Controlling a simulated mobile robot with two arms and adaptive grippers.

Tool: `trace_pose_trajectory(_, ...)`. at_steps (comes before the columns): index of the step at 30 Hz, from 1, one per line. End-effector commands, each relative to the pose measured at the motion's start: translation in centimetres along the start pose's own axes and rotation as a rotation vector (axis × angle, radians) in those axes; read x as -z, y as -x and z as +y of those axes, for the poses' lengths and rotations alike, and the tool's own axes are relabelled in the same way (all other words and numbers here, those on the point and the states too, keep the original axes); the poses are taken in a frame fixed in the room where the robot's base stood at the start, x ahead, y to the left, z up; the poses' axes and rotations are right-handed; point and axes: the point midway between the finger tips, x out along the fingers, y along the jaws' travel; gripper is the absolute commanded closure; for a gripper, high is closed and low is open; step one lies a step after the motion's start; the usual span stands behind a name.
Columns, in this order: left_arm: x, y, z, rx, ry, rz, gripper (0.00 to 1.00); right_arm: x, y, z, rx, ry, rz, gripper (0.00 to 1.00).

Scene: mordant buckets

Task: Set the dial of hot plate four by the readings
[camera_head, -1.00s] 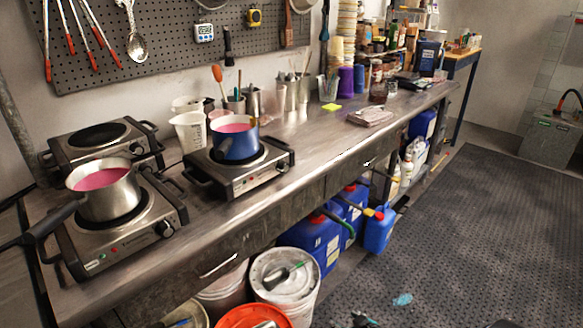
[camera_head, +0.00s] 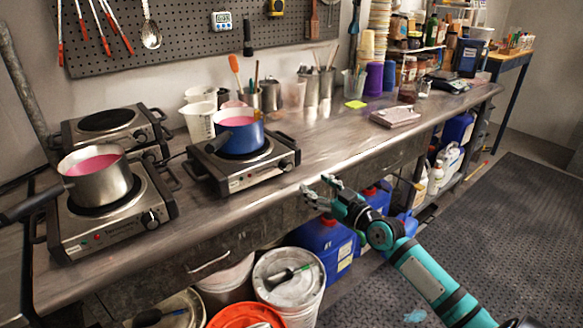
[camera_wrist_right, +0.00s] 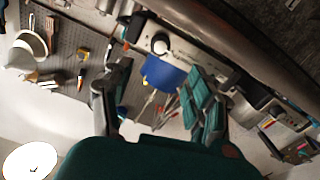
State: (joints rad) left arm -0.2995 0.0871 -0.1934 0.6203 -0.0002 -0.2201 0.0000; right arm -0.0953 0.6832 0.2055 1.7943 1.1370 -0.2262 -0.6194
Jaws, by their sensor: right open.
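Three steel hot plates stand on the bench. The right one (camera_head: 262,178) carries a blue pot (camera_head: 238,138) of pink liquid, and its front dial (camera_head: 286,165) faces the bench edge. The front left one (camera_head: 120,235) carries a steel saucepan (camera_head: 97,184) of pink liquid, with a dial (camera_head: 149,219). The back left one (camera_head: 143,133) is bare. I cannot read which is four. My right gripper (camera_head: 317,186) is open and empty at the bench's front edge, right of the blue pot's hot plate. The blue pot (camera_wrist_right: 165,72) also shows between its fingers in the wrist view.
A small white digital timer (camera_head: 222,21) hangs on the pegboard (camera_head: 185,40); its digits are unreadable. Beakers and pitchers (camera_head: 199,122) stand behind the blue pot. White and orange buckets (camera_head: 290,285) sit below the bench. The bench right of the blue pot's hot plate is fairly clear.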

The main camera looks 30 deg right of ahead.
Motion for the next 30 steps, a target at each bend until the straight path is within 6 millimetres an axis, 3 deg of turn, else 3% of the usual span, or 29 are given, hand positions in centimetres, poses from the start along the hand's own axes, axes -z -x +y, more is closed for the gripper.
trace_pose_trajectory(9, 0.1, 0.2, 0.7, -0.009, -0.004, 0.001, 0.6, 0.0, -6.9, 0.1, -0.002, -0.004, 0.002, 0.42)
trace_pose_trajectory(15, 0.2, 0.0, 1.2, -0.015, -0.005, 0.002, 0.6, -0.1, -9.9, 0.1, -0.002, -0.004, 0.0, 0.42)
trace_pose_trajectory(21, 0.2, -0.1, 1.1, -0.014, -0.005, 0.002, 0.6, -0.1, -11.1, 0.0, -0.001, -0.002, 0.0, 0.42)
trace_pose_trajectory(29, 0.1, -0.1, 1.0, -0.012, -0.003, 0.002, 0.6, -0.1, -11.2, 0.0, 0.0, -0.001, -0.001, 0.42)
trace_pose_trajectory(30, 0.1, -0.1, 0.9, -0.011, -0.003, 0.002, 0.6, -0.1, -11.2, 0.0, 0.0, -0.001, -0.001, 0.46)
